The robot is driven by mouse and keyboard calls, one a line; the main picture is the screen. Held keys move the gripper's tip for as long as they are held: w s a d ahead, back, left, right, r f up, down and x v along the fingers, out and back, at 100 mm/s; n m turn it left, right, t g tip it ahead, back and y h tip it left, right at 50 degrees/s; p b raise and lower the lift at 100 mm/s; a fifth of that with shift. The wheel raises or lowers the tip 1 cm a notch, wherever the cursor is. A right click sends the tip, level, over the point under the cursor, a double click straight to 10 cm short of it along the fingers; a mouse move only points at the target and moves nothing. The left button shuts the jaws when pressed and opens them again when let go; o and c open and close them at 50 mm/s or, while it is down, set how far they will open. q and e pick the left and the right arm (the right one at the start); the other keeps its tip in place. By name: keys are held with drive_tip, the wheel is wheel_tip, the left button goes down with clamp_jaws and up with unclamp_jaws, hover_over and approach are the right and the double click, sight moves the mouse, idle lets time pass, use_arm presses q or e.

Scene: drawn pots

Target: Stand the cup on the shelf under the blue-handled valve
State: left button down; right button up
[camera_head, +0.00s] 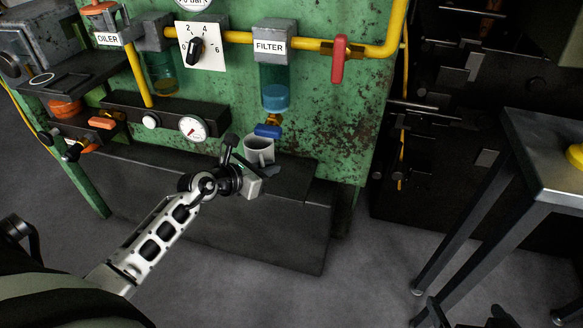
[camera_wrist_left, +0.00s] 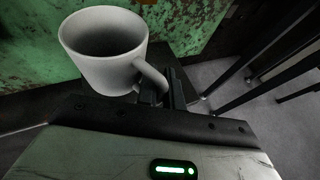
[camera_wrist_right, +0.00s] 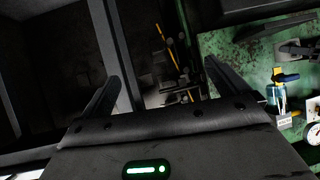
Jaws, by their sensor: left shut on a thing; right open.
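The white cup (camera_head: 258,148) is upright just below the blue-handled valve (camera_head: 268,131), over the dark shelf (camera_head: 292,180) on the green machine. My left gripper (camera_head: 268,165) is shut on the cup's handle. In the left wrist view the cup (camera_wrist_left: 100,50) looks empty and its handle is between the fingers (camera_wrist_left: 161,85). I cannot tell whether the cup's base touches the shelf. My right gripper (camera_wrist_right: 162,75) is open and empty; it shows at the bottom right of the head view (camera_head: 470,316).
The filter bowl (camera_head: 275,93) hangs above the valve, under a yellow pipe (camera_head: 300,43) with a red lever (camera_head: 339,60). A gauge block (camera_head: 165,118) is left of the cup. A metal table (camera_head: 540,130) stands at the right. The shelf right of the cup looks clear.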

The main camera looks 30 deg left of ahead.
sight(284, 191)
use_arm(q)
drive_tip(key=shift+w+d+r+m+h+b, duration=0.15)
drive_tip(key=shift+w+d+r+h+b, duration=0.15)
drive_tip(key=shift+d, duration=0.3)
drive_tip(key=shift+w+d+r+m+h+b, duration=0.15)
drive_tip(key=shift+w+d+r, duration=0.1)
drive_tip(key=shift+w+d, duration=0.25)
drive_tip(key=d+b, duration=0.1)
drive_tip(key=b, duration=0.2)
drive_tip(key=shift+s+f, duration=0.1)
drive_tip(key=shift+f, duration=0.05)
use_arm(e)
drive_tip(key=s+a+f+m+g, duration=0.1)
drive_tip(key=s+a+f, duration=0.4)
drive_tip(key=s, duration=0.2)
use_arm(q)
wheel_tip(284, 191, down, 3)
drive_tip(key=b, duration=0.2)
drive_tip(key=shift+d+b, duration=0.1)
drive_tip(key=shift+b, duration=0.3)
drive_tip(key=shift+f+b, duration=0.3)
drive_tip(key=shift+b, duration=0.2)
drive_tip(key=shift+f, duration=0.15)
use_arm(e)
drive_tip(key=r+t+y, duration=0.1)
drive_tip(key=r, duration=0.1)
drive_tip(key=a+r+t+y, duration=0.1)
drive_tip(key=r, duration=0.1)
drive_tip(key=shift+w+t, duration=0.2)
drive_tip(key=shift+t, duration=0.1)
